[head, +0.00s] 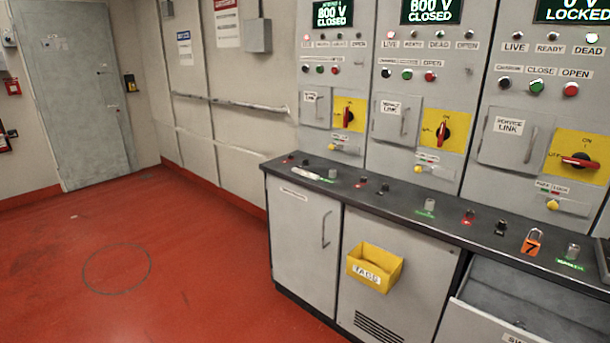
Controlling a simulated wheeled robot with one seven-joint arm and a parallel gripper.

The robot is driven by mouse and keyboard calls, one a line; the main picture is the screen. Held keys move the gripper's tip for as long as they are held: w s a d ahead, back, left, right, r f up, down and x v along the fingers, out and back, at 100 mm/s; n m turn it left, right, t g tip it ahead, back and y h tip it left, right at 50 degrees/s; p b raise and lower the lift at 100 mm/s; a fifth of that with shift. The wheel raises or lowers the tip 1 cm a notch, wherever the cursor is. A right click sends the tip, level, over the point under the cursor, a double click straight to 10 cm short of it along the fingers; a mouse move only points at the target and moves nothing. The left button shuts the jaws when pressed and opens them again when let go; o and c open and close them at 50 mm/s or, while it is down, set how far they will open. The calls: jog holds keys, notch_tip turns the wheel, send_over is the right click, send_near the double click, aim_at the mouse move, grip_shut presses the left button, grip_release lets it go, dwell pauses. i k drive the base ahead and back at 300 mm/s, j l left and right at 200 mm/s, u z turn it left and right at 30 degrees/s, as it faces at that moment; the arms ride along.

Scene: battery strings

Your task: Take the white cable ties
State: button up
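A small white bundle (306,173), which looks like the white cable ties, lies flat near the left end of the dark counter (395,200). It is too small to make out single ties. A grey cylindrical piece (332,174) stands just to its right. My gripper is not in view, and nothing is seen touching the bundle.
Several small knobs and an orange padlock (532,241) sit along the counter. A yellow tag bin (374,267) juts from the cabinet front. An open drawer (520,305) sticks out at lower right.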

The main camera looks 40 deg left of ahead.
aim_at(304, 173)
jog(key=i+j, duration=0.1)
jog(key=j, duration=0.9)
jog(key=i+j, duration=0.1)
jog(key=j, duration=0.85)
jog(key=i+j, duration=0.1)
jog(key=j, duration=1.9)
jog(key=i+j, duration=0.15)
jog(key=j, duration=0.85)
